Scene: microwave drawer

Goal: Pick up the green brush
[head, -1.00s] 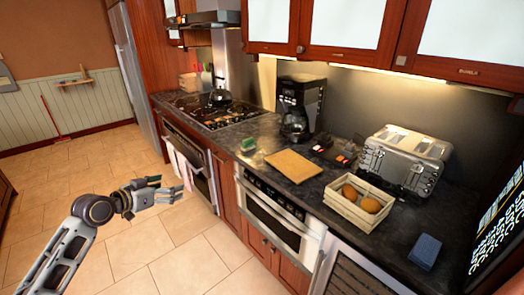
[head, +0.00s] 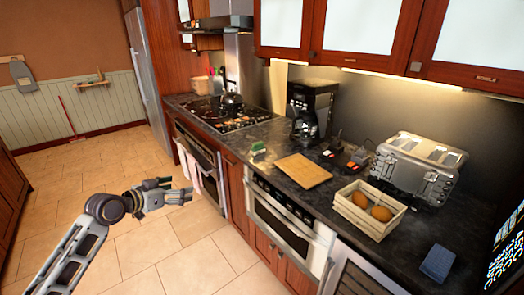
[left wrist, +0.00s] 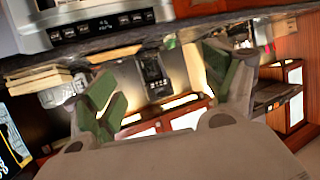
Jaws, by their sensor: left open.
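The green brush (head: 258,148) lies on the dark counter, left of the wooden cutting board and near the counter's front edge. It is small in the head view, so its details are hard to make out. My left gripper (head: 184,190) is open and empty in front of the cabinets, over the floor and well apart from the brush. The left wrist view shows the open fingers of my left gripper (left wrist: 160,78) with nothing between them. I cannot make out the brush there. My right gripper is not in view.
The cutting board (head: 303,170), coffee maker (head: 311,110), toaster (head: 418,168), wooden crate (head: 368,210) and blue sponge (head: 437,262) stand along the counter (head: 330,195). The stove (head: 225,120) with a kettle (head: 232,98) is further left. The tiled floor (head: 130,262) is clear.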

